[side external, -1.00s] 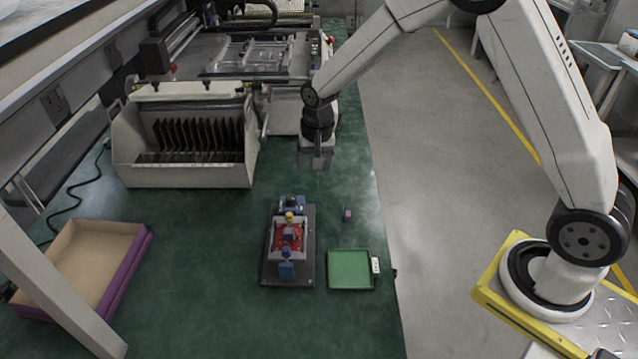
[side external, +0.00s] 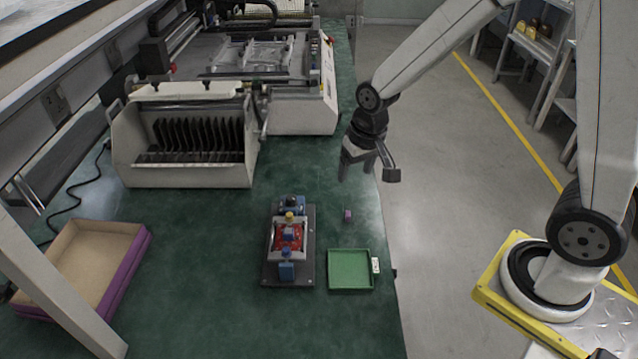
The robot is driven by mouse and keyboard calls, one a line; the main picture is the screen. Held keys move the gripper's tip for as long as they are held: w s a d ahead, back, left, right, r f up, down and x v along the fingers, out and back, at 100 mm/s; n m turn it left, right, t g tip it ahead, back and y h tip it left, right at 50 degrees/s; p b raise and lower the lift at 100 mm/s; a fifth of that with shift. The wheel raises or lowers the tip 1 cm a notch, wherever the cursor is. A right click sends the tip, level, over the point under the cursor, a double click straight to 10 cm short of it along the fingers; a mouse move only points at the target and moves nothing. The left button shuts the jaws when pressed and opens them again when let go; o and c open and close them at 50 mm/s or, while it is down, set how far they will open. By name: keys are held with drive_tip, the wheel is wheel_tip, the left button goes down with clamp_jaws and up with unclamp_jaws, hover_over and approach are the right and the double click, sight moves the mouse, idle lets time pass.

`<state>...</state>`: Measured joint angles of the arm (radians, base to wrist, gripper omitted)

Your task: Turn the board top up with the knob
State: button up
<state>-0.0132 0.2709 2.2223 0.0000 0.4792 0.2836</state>
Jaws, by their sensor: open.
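The red board (side external: 289,236) sits in a grey fixture (side external: 308,262) on the green table. Which of these is the knob, and which face of the board is up, I cannot tell. My gripper (side external: 359,181) is open and empty, in the air above the table's right edge, behind and to the right of the fixture and apart from it.
A green tray (side external: 350,285) and a small purple piece (side external: 348,215) are right of the fixture. A white rack with dark boards (side external: 200,172) stands behind left. A purple-sided box (side external: 122,278) lies at left. The table between box and fixture is clear.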

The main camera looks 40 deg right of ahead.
drive_tip(key=shift+n, duration=0.9)
drive_tip(key=s, duration=0.4)
drive_tip(key=shift+s+d+r, duration=0.15)
drive_tip(key=shift+s+r, duration=0.15)
drive_tip(key=shift+n+t, duration=0.3)
drive_tip(key=shift+n, duration=0.4)
drive_tip(key=s, duration=0.4)
drive_tip(key=shift+s+d, duration=0.1)
drive_tip(key=shift+s, duration=0.15)
